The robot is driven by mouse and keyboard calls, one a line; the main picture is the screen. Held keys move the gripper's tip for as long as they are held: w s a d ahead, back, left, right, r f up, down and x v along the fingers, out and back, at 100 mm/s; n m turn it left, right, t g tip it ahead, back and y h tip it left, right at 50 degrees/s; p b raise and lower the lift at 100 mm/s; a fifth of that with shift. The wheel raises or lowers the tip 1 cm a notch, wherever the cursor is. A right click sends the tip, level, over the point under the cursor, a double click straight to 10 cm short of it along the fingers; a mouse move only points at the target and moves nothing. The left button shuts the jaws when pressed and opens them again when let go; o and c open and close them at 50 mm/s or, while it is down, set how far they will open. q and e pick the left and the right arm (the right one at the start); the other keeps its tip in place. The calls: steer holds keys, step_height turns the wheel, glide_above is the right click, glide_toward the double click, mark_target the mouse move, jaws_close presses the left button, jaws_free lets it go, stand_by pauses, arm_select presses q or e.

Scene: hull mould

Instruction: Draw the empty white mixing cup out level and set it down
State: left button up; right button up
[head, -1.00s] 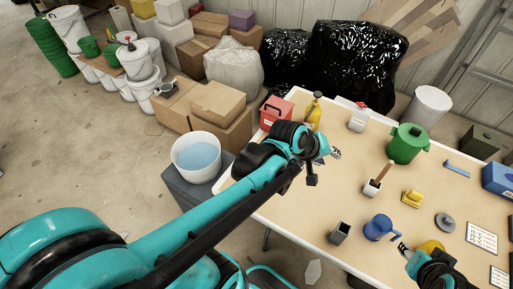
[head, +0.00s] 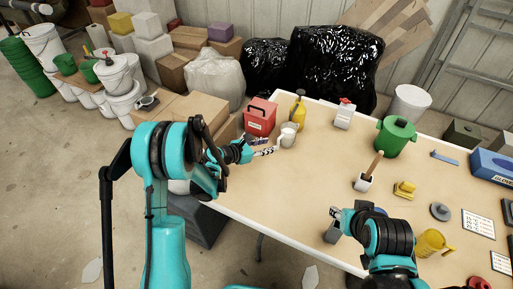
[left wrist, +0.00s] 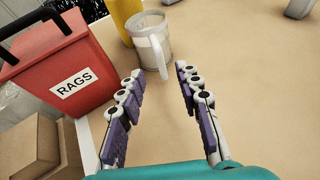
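The white mixing cup (head: 288,135) stands upright near the table's back left corner, beside the red rags box and in front of a yellow bottle. In the left wrist view the cup (left wrist: 148,38) is pale, with its handle turned towards me. My left gripper (head: 267,147) is open and empty, its fingers spread just short of the cup; in the left wrist view the fingertips (left wrist: 159,72) lie on either side of the handle's line, apart from it. My right gripper (head: 338,213) is by a small grey container (head: 332,234); its finger gap is unclear.
The red rags box (head: 260,118) stands left of the cup, and the yellow bottle (head: 299,107) is close behind it. The table middle is clear.

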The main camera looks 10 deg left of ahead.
mark_target(278, 149)
arm_select(q)
steer(key=b+x, duration=0.1)
steer(key=x, duration=0.4)
steer(key=shift+w+d+f+b, duration=0.1)
steer(key=shift+d+f+b, duration=0.1)
steer(key=shift+b, duration=0.15)
arm_select(e)
step_height(278, 149, down, 2)
arm_select(q)
steer(key=shift+w+d+f, duration=0.15)
steer(key=shift+w+d, duration=0.35)
steer(key=shift+w, duration=0.05)
arm_select(e)
steer(key=shift+f, duration=0.15)
arm_select(q)
jaws_close()
